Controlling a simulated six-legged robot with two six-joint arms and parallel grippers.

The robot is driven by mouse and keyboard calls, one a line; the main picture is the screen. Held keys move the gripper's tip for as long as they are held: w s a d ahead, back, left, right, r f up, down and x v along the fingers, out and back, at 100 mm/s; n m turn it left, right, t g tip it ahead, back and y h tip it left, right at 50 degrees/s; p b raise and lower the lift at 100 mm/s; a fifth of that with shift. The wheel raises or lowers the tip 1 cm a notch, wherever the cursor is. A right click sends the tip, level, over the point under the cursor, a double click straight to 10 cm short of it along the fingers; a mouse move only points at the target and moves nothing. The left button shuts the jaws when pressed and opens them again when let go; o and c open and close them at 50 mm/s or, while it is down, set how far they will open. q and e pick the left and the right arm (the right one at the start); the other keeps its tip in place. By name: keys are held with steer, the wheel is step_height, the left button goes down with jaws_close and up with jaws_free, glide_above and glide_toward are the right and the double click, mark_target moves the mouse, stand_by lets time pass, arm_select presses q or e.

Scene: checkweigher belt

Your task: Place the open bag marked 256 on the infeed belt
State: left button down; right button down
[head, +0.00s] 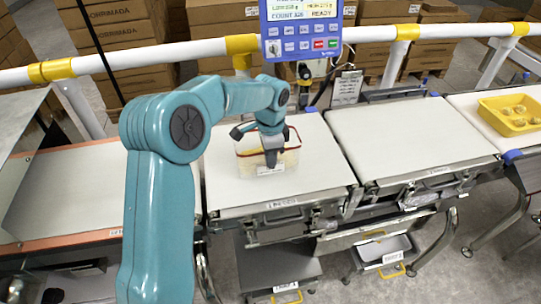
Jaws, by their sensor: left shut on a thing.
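A clear, open-topped bag (247,166) with a red rim and pale contents is at the white infeed belt (320,178). A white label is on its front, too small to read for certain. My left gripper (271,160) comes down over the bag from above and is shut on its front edge. The bag looks upright and within the belt's edges; I cannot tell whether its bottom touches the belt. The gripper hides part of the bag's front and opening. My right gripper is out of view.
A second white belt (410,135) lies to the right. Beyond it a yellow tray (512,114) holds several small items. A control display (300,28) and a white rail (180,52) stand behind the belts. An orange-edged surface (70,190) lies left.

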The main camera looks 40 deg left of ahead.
arm_select(q)
steer(key=shift+s, duration=0.1)
steer(key=c, duration=1.6)
jaws_free()
steer(key=shift+f, duration=0.15)
steer(key=o, duration=0.3)
steer(key=shift+o, duration=0.2)
step_height(320, 180, up, 12)
steer(key=shift+r+p, duration=0.25)
steer(key=shift+p, duration=0.1)
steer(key=shift+f, duration=0.1)
